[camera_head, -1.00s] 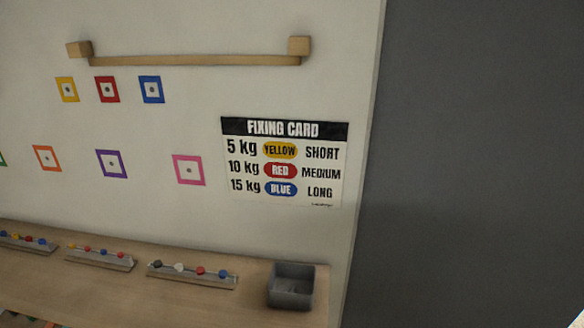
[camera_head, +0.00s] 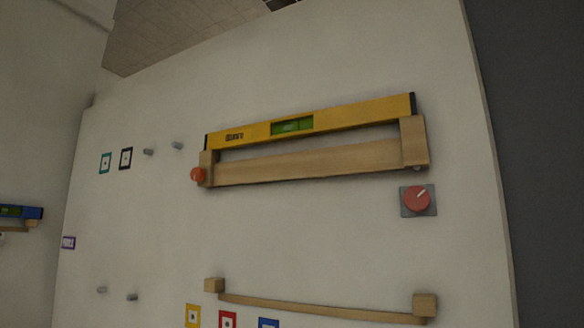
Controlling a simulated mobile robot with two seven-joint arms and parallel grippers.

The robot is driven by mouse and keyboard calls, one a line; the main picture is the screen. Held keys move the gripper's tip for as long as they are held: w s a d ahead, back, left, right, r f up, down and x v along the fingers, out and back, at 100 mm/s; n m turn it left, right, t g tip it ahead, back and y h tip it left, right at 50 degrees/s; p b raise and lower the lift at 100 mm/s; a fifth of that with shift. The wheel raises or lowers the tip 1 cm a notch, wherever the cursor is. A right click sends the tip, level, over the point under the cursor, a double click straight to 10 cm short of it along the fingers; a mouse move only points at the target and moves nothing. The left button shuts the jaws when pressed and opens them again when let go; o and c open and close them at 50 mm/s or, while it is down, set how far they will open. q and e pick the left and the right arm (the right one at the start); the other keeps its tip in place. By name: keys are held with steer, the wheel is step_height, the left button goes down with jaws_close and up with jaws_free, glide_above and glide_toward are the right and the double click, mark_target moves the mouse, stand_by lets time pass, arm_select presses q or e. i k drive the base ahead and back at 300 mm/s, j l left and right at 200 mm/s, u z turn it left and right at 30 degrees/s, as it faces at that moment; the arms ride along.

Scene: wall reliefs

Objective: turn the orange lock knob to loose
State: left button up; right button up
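An orange-red round knob (camera_head: 198,175) sits at the left end of a wooden rail (camera_head: 305,163) on the wall. A redder round knob (camera_head: 417,199) with a pale pointer line sits on a grey square plate (camera_head: 405,212) below the rail's right end. Its pointer line slants toward the upper right. No lettering for loose or tight is readable near either knob. I cannot tell from the view which one is the lock knob. Neither of my grippers shows.
A yellow spirit level (camera_head: 350,115) with a green vial rests along the rail's top. A lower wooden bar (camera_head: 315,306) spans the wall below. Grey pegs (camera_head: 148,152) and coloured square markers (camera_head: 105,163) are on the left. A blue level (camera_head: 22,211) is at far left.

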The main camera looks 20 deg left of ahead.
mark_target(197, 174)
steer(key=u, duration=1.3)
steer(key=i+j+z, duration=0.25)
steer(key=j, duration=0.4)
steer(key=i+j+z, duration=0.1)
steer(key=i+j, duration=0.15)
steer(key=i+j+z, duration=0.1)
steer(key=j, duration=0.3)
